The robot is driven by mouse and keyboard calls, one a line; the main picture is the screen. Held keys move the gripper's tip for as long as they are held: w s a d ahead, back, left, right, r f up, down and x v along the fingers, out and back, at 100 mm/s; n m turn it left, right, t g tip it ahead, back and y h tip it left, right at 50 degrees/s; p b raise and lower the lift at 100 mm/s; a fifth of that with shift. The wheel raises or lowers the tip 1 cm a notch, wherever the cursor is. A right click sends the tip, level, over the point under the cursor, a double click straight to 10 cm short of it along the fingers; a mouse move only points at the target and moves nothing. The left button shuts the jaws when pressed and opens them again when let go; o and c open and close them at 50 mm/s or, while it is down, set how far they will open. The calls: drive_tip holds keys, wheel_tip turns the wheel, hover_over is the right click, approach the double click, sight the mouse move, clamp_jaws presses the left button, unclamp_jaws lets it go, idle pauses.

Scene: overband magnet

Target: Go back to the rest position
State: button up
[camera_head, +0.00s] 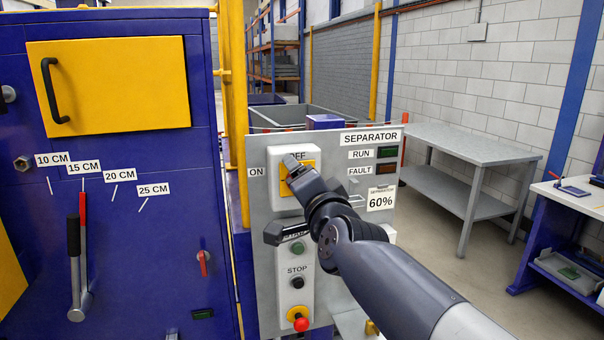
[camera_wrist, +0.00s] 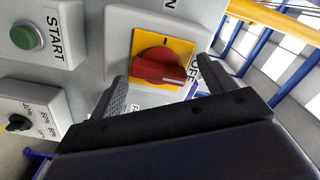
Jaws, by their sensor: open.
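My gripper (camera_head: 292,168) is in front of the separator panel (camera_head: 330,150), at the rotary switch with the yellow plate (camera_head: 283,181). In the wrist view my gripper (camera_wrist: 162,68) is open. Its two fingers stand apart on either side of the red knob (camera_wrist: 160,66), with visible gaps to it. The knob's bar points roughly toward the OFF label (camera_wrist: 193,68). In the head view my gripper and arm hide most of the switch. Whether the fingertips touch the panel, I cannot tell.
The green START button (camera_wrist: 27,37), STOP button (camera_head: 297,283) and red emergency button (camera_head: 301,324) are below the switch. A blue machine (camera_head: 130,220) with levers (camera_head: 78,260) stands left. A grey table (camera_head: 450,145) and a workbench (camera_head: 575,190) stand right, with open floor between.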

drive_tip(key=n+p, duration=0.5)
drive_tip(key=p, duration=0.1)
drive_tip(key=n+p, duration=0.6)
drive_tip(key=shift+a+r+n, duration=0.15)
drive_tip(key=shift+n, duration=0.15)
drive_tip(key=shift+p, duration=0.3)
